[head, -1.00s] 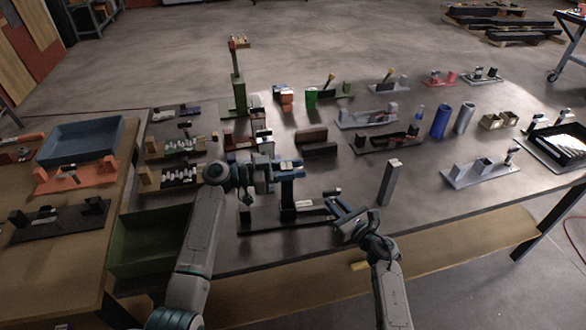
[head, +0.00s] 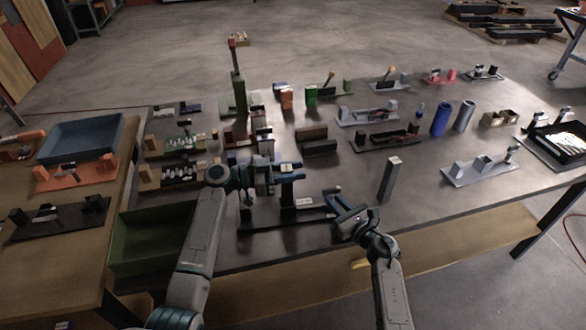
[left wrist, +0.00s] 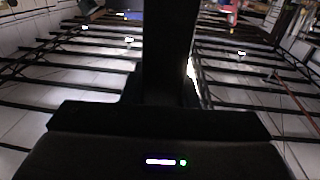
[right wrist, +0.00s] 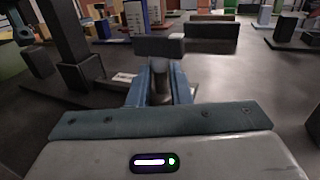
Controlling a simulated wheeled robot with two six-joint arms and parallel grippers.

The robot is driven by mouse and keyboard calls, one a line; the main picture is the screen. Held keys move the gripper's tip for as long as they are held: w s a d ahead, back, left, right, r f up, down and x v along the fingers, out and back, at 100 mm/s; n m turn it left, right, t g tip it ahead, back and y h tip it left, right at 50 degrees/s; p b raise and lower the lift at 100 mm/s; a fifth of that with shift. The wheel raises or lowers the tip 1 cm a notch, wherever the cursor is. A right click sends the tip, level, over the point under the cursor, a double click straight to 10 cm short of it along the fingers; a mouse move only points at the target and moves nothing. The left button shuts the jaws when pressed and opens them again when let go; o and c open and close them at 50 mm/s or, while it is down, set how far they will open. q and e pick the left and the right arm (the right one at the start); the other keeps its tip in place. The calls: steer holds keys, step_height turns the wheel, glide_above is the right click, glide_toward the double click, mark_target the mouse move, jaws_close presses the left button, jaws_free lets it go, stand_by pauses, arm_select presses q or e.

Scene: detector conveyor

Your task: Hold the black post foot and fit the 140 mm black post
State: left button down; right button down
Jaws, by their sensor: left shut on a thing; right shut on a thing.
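A long black post (head: 287,192) hangs upright from my left gripper (head: 290,172), which is shut on it. The post also fills the middle of the left wrist view (left wrist: 168,50). Its lower end is above or at a dark base plate (head: 270,222); I cannot tell whether it touches. My right gripper (head: 337,199) is low at the plate's right end, shut on a dark piece, likely the black post foot (right wrist: 158,84), seen between its blue fingers in the right wrist view. The fingers hide much of that piece.
A grey upright post (head: 389,180) stands to the right of my right gripper. A green bin (head: 150,262) is at the left, and a blue tray (head: 82,135) is on the side table. Several fixtures and blue cylinders (head: 440,118) fill the back. The front right table is clear.

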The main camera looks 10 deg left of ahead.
arm_select(q)
steer(key=shift+f, duration=0.3)
steer(key=c, duration=1.1)
jaws_free()
steer(key=shift+o, duration=0.2)
steer(key=v, duration=1.2)
arm_select(e)
steer(key=c, duration=1.3)
jaws_free()
steer(key=shift+o, duration=0.2)
